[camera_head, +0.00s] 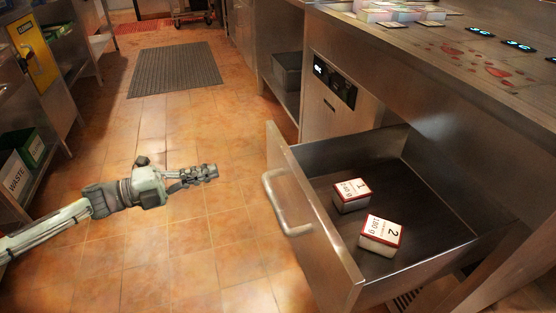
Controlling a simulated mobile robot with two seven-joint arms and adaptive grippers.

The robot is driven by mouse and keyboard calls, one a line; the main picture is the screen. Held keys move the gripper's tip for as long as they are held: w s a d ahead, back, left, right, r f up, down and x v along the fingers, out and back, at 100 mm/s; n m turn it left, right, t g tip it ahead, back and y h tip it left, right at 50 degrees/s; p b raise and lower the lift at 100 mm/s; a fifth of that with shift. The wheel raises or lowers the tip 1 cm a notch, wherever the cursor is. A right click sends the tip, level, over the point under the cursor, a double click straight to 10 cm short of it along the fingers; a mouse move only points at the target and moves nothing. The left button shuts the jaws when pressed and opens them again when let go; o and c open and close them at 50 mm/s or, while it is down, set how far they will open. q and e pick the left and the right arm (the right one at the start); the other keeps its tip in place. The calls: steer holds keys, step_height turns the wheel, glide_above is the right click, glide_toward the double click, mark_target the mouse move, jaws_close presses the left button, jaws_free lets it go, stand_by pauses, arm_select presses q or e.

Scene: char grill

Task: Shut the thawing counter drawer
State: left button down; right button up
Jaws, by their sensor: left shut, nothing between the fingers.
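The thawing counter drawer (315,228) stands pulled out from the steel counter at the right, its front facing left with a bar handle (283,204). Two white and red labelled boxes lie inside it: box 1 (350,195) and box 2 (381,235). My left gripper (213,173) is shut and empty. It is over the tiled floor to the left of the drawer front, apart from the handle, with its fingers pointing right. My right gripper is not in view.
The steel counter (420,60) above the drawer carries packages and has red stains on top. A dark floor mat (175,69) lies farther back. The tiled floor between is clear.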

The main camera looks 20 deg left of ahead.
arm_select(q)
steer(key=m+g, duration=0.1)
glide_toward(278, 158)
steer(key=shift+h, duration=0.4)
steer(key=x, duration=0.2)
steer(key=p+x, duration=0.1)
steer(key=x, duration=0.3)
steer(key=shift+w+a+f, duration=0.15)
steer(key=shift+w+f, duration=0.1)
steer(key=shift+f, duration=0.1)
steer(key=shift+w+d+f+p, duration=0.15)
steer(key=shift+w+d+p, duration=0.05)
steer(key=shift+d+p, duration=0.15)
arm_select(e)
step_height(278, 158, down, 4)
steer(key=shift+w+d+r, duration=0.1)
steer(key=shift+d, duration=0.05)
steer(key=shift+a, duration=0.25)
